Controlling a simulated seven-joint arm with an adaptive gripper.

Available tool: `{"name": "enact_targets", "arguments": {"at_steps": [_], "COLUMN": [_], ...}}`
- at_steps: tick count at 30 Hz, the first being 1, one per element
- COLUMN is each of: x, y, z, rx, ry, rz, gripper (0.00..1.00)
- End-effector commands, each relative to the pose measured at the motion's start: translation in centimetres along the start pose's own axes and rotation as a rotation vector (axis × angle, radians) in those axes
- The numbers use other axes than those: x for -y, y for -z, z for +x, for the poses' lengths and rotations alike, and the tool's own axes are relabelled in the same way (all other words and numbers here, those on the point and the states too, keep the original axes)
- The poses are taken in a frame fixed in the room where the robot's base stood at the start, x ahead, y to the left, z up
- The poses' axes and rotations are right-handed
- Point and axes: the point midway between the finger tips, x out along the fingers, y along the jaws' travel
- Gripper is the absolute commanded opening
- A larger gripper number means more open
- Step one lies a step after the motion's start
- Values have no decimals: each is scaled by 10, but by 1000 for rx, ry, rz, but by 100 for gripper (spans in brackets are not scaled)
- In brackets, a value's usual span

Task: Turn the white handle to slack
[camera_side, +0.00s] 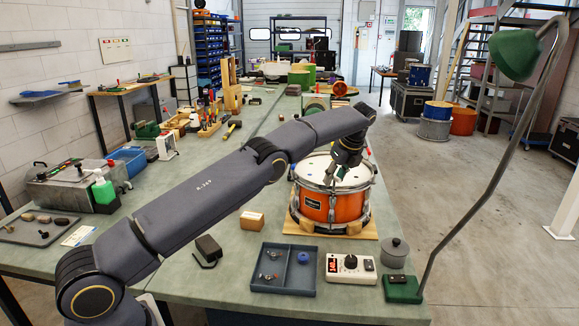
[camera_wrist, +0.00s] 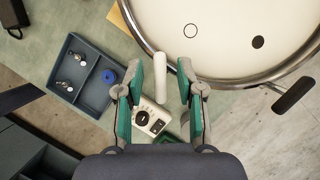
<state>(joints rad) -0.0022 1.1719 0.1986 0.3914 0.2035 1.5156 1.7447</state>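The orange drum (camera_side: 318,206) with its white head stands on a wooden board on the bench. In the wrist view the white handle (camera_wrist: 185,82) is a short pale bar just outside the metal drum rim (camera_wrist: 215,77). My gripper (camera_wrist: 176,90) is open, with one green-padded finger on each side of the handle. A dark handle (camera_wrist: 293,95) sticks out from the rim farther right. In the side view my gripper (camera_side: 342,172) is over the drum, and I cannot make out the white handle there.
A blue-grey tray (camera_side: 284,269) with small metal parts and a blue ring lies in front of the drum. Beside it are a white dial box (camera_side: 350,269), a grey lidded pot (camera_side: 394,253) and the green lamp base (camera_side: 402,290). A small box (camera_side: 251,221) stands left.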

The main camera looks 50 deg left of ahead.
Motion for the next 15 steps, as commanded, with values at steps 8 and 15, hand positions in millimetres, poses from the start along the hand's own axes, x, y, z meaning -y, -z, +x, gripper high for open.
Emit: {"name": "enact_targets", "arguments": {"at_steps": [8, 15], "x": [0, 0], "y": [0, 24], "z": [-22, -36], "rx": [1, -1], "ry": [3, 0], "rz": [0, 3], "gripper": [38, 38]}}
